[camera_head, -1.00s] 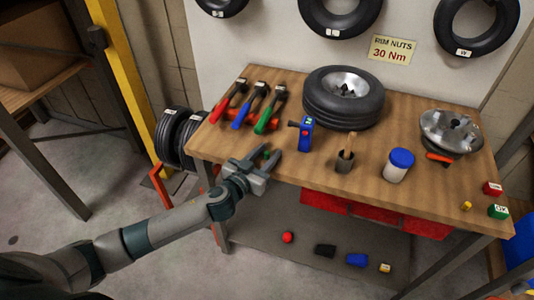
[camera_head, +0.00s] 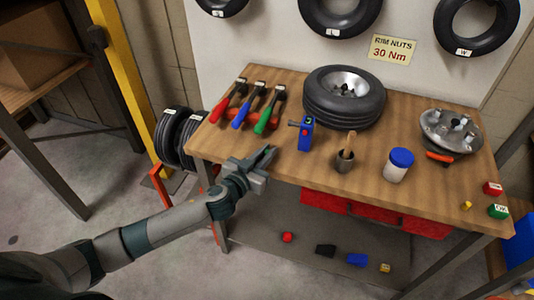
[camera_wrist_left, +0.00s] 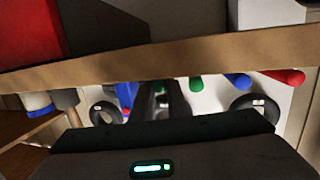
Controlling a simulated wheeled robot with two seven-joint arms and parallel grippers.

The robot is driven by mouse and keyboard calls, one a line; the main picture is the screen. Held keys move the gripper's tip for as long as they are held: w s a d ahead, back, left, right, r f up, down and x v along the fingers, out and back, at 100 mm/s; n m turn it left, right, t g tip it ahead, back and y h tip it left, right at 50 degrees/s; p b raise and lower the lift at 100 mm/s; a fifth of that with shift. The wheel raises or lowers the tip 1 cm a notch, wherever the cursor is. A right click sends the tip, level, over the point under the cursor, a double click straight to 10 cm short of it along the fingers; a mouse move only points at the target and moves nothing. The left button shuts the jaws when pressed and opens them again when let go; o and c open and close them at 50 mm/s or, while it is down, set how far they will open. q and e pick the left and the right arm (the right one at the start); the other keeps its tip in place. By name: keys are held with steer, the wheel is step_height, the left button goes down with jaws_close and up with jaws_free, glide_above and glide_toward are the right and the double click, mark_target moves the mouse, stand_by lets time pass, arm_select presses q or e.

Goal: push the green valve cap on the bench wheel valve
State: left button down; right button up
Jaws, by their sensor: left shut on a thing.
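My left gripper (camera_head: 268,154) is at the front edge of the bench, below the hammer handles, with its fingers closed together. In the left wrist view a small green patch, seemingly the green valve cap (camera_wrist_left: 160,87), shows between the fingers. The cap is hidden in the head view. The bench wheel (camera_head: 325,108), a black tyre with a silver rim, lies flat at the back of the bench, well apart from the gripper. I cannot make out its valve. My right gripper is not in view.
On the wooden bench (camera_head: 400,110) stand a blue tool (camera_head: 305,135), a cup with a brush (camera_head: 344,161), a blue-lidded jar (camera_head: 398,166) and a metal hub (camera_head: 448,130). Red, blue and green-handled hammers (camera_head: 268,118) lie at the left. The front strip between gripper and cup is clear.

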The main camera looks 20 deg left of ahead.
arm_select(q)
steer(key=r, duration=0.4)
steer(key=shift+s+d+b, duration=0.15)
steer(key=shift+s+b, duration=0.1)
steer(key=shift+b, duration=0.1)
steer(key=s+d+r+b, duration=0.1)
steer(key=s+d+r, duration=0.3)
steer(key=s, duration=0.6)
step_height(320, 180, up, 3)
steer(key=shift+d+f+b, duration=0.15)
steer(key=shift+f+b, duration=0.05)
steer(key=shift+b, duration=0.1)
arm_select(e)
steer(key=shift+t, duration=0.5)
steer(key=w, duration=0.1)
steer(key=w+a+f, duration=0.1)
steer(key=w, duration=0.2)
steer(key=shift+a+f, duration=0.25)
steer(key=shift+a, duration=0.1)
arm_select(q)
steer(key=shift+s, duration=0.1)
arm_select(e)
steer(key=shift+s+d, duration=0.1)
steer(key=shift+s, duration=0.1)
